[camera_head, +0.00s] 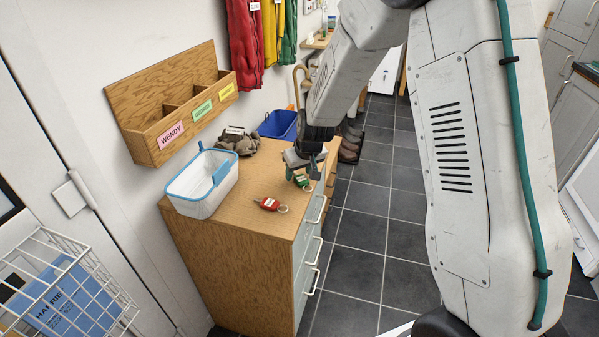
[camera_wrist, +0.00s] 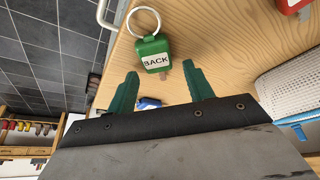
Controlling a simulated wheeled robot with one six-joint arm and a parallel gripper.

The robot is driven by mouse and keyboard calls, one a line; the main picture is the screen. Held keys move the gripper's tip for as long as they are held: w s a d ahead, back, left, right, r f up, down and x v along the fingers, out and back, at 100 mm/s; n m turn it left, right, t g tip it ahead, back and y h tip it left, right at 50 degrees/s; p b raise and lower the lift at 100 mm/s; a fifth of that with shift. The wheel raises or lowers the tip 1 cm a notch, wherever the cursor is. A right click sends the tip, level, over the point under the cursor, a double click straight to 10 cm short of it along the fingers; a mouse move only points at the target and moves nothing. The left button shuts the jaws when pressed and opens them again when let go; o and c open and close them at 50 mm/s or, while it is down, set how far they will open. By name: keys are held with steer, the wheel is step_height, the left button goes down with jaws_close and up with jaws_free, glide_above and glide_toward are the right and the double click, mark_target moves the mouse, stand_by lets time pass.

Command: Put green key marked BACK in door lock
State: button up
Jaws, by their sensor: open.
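The green key tag marked BACK (camera_wrist: 155,54), with a metal ring, lies on the wooden top of the drawer cabinet. In the head view the green key (camera_head: 302,181) is near the cabinet's right edge, just by my gripper (camera_head: 298,168). In the wrist view my gripper (camera_wrist: 162,92) has its two green fingers apart and nothing between them. The tag lies just beyond the fingertips, roughly centred between them. I cannot tell how high the fingers are above the wood. The door lock is not clearly seen in either view.
A red key (camera_head: 269,204) lies nearby on the cabinet top (camera_head: 235,222). A white and blue basket (camera_head: 205,190), dark gloves (camera_head: 238,142) and a blue bin (camera_head: 279,124) stand farther left and back. A wall rack (camera_head: 150,93) with name labels hangs above. Tiled floor lies right.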

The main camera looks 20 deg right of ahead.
steer(key=s+d+r, duration=0.1)
steer(key=s+r, duration=1.2)
steer(key=r, duration=0.5)
steer(key=s+d+r+m+g, duration=0.1)
steer(key=s+r, duration=0.2)
steer(key=s, duration=1)
steer(key=s+d+r+g, duration=0.1)
steer(key=s+r+g, duration=0.1)
steer(key=s, duration=1.1)
steer(key=shift+s+d+r+m+h, duration=0.15)
steer(key=shift+s+r+m+h, duration=0.15)
steer(key=shift+r+m, duration=0.15)
steer(key=shift+o, duration=0.5)
